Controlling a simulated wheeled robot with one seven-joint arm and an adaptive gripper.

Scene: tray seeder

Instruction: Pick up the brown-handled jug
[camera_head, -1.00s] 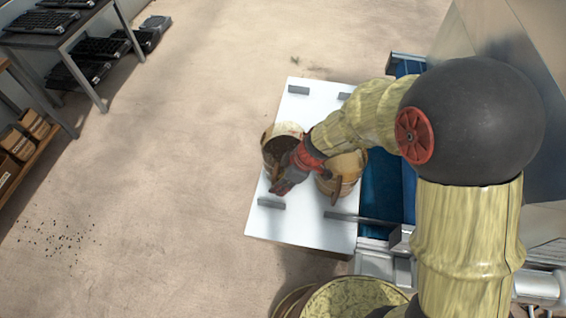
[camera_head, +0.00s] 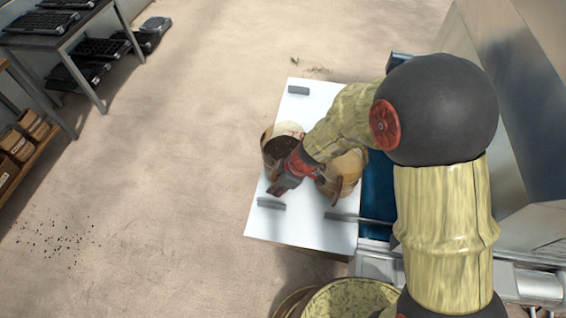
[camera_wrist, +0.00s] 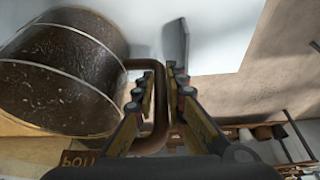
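Two jugs stand on the white tabletop (camera_head: 333,222) in the head view. The left jug (camera_head: 270,158) has a cream upper part and a dark brown body. The right jug (camera_head: 350,165) is tan, with a brown handle (camera_head: 336,191) on its near side. My gripper (camera_head: 276,192) is low beside the left jug. In the wrist view, a dark mottled jug (camera_wrist: 60,80) with pale bands fills the left side. Its brown bent handle (camera_wrist: 161,105) runs between my open fingers (camera_wrist: 163,76). No firm grip on it is visible.
Small grey blocks (camera_head: 271,203) stand on the tabletop, with a grey bar (camera_head: 360,219) at its near right. A round yellowish container (camera_head: 350,297) is below it. Metal machinery is at the right.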

